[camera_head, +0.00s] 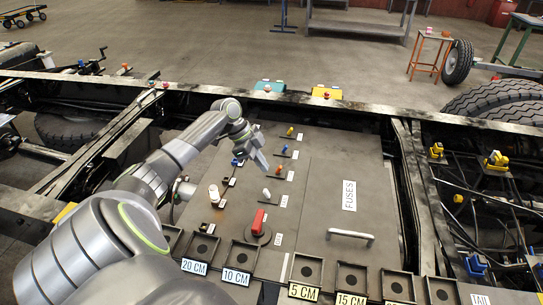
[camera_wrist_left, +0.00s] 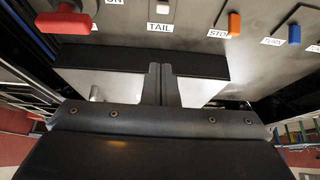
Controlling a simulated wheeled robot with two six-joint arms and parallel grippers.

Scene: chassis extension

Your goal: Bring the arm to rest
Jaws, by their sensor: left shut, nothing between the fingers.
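My left arm reaches in from the lower left of the head view over a grey panel (camera_head: 300,220). Its gripper (camera_head: 260,163) hangs above the panel's upper part, among the small coloured switches. In the left wrist view the gripper's fingers (camera_wrist_left: 160,82) are together with nothing between them. That view also shows a red switch (camera_wrist_left: 64,20), an orange switch (camera_wrist_left: 234,23) and a blue switch (camera_wrist_left: 294,34) beyond the fingers. I cannot tell whether the fingers touch the panel. My right gripper does not show.
A FUSES cover (camera_head: 350,165) with a metal handle (camera_head: 350,235) lies right of the switches. Square sockets with length labels (camera_head: 305,291) line the front. Dark chassis rails (camera_head: 410,180) and cables flank the panel. A tyre (camera_head: 495,98) lies at right; open floor is behind.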

